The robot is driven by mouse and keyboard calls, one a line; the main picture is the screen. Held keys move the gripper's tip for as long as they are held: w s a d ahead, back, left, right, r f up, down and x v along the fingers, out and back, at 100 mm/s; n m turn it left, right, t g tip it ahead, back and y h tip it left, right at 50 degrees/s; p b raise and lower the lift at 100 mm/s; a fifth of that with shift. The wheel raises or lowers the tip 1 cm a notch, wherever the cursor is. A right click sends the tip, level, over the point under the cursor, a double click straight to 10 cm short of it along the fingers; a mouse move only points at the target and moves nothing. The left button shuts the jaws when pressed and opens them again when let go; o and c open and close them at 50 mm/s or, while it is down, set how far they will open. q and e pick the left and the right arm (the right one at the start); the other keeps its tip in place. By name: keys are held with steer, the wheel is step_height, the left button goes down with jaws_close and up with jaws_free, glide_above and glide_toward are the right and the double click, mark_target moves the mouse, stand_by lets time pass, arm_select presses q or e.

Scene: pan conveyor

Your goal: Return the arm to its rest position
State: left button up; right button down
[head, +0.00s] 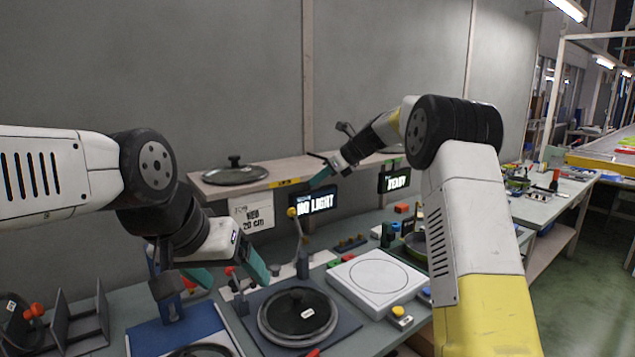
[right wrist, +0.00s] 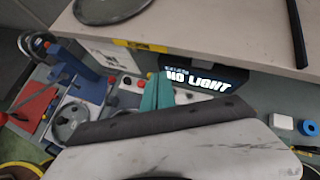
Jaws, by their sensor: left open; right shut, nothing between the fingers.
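My right gripper (head: 323,174) is raised at the front of the shelf, just above the NO LIGHT display. In the right wrist view its teal fingers (right wrist: 157,93) are together with nothing between them. My right arm bends at a black elbow joint high in the head view. My left gripper (head: 228,274) is open and empty, with its teal fingers apart over the bench, behind the pan with a dark lid (head: 280,332). My left arm comes in from the left edge.
The shelf (head: 285,171) carries a round lid (head: 235,175). Below it are the NO LIGHT display (head: 314,202), a paper sign (head: 251,212) and the READY display (head: 395,180). A white square plate (head: 343,274) lies on the bench. Blue fixtures and a grey rack (head: 79,321) stand left.

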steer(key=s+d+r+n+h, duration=0.1)
steer(key=s+d+r+n, duration=0.2)
steer(key=s, duration=0.4)
steer(key=s+d+r+n+h, duration=0.1)
steer(key=s+d+n, duration=0.25)
steer(key=s, duration=0.45)
steer(key=s+d+r+n+h, duration=0.1)
steer(key=s+d+r+n, duration=0.15)
steer(key=s+n, duration=0.35)
steer(key=s+d+f+n+h, duration=0.1)
steer(key=s+d+f+n, duration=0.1)
steer(key=s, duration=0.6)
steer(key=s+d+f+n+h, duration=0.1)
steer(key=s+d+f+n, duration=0.1)
steer(key=s+n, duration=0.3)
steer(key=s+d+f+n+t+h, duration=0.1)
steer(key=s+f+n, duration=0.3)
steer(key=s, duration=0.7)
steer(key=shift+s+d+f, duration=0.15)
steer(key=shift+s+d, duration=0.1)
steer(key=shift+d, duration=0.55)
